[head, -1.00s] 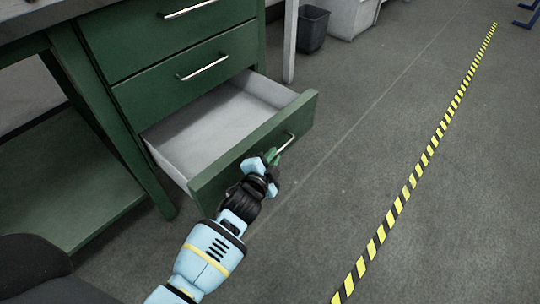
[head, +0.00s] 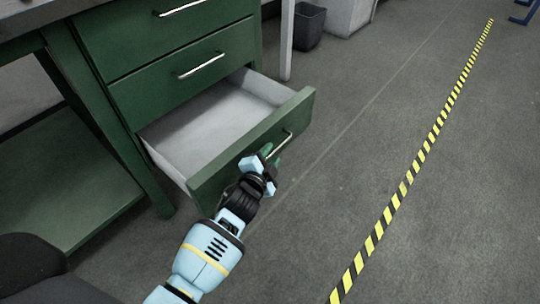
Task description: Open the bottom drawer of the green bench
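The green bench (head: 187,45) stands at the upper left in the head view. Its bottom drawer (head: 205,187) is pulled out, and its empty grey inside shows. A silver bar handle (head: 287,140) runs along the drawer front. The two drawers above are shut.
A dark waste bin (head: 309,27) stands behind the bench at the top. A yellow and black floor stripe (head: 405,188) runs diagonally at the right. The grey floor between the drawer and the stripe is clear. An open green shelf (head: 75,190) is at the left.

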